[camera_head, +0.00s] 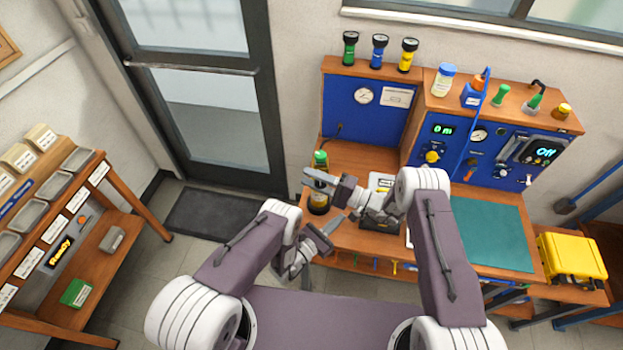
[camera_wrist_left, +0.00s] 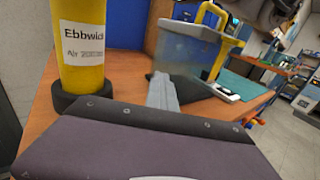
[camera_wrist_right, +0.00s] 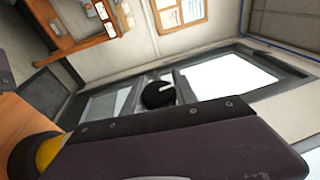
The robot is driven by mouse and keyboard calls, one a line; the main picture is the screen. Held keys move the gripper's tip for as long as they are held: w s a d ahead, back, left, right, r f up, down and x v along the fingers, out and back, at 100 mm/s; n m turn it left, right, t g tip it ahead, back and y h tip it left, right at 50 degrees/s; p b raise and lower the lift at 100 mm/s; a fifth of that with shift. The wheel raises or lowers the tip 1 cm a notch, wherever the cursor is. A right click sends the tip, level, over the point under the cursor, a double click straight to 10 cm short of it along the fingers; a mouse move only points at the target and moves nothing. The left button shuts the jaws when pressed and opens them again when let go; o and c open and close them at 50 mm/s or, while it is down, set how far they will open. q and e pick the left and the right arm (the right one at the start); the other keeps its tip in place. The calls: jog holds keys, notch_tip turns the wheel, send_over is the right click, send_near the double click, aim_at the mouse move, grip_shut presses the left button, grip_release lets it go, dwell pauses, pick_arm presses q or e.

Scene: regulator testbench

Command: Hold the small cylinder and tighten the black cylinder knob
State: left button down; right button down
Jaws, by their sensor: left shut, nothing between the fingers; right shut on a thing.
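The yellow cylinder (camera_wrist_left: 80,40) with a white label and black base stands upright on the wooden bench in the left wrist view. In the head view, its dark and yellow body (camera_head: 318,204) shows below my right gripper (camera_head: 310,178). My right gripper is shut on a black round knob (camera_wrist_right: 154,97), in front of a fingertip in the right wrist view; the grip is largely hidden. The yellow cylinder also shows in that view (camera_wrist_right: 46,153), lower left. My left gripper (camera_head: 333,226) is shut and empty near the bench front; its fingers also show in the left wrist view (camera_wrist_left: 162,92), right of the cylinder.
A green-topped part (camera_head: 320,158) shows just behind my right gripper. A clear box (camera_wrist_left: 185,50) and yellow pipe (camera_wrist_left: 212,45) stand behind my left fingers. The green mat (camera_head: 490,235) lies clear at right. A yellow case (camera_head: 572,257) sits beyond it.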

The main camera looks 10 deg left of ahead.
jog(key=c, duration=1)
grip_release()
jog(key=shift+o, duration=0.2)
jog(key=shift+d, duration=0.1)
jog(key=v, duration=0.7)
jog(key=shift+d, duration=0.2)
jog(key=shift+s, duration=0.1)
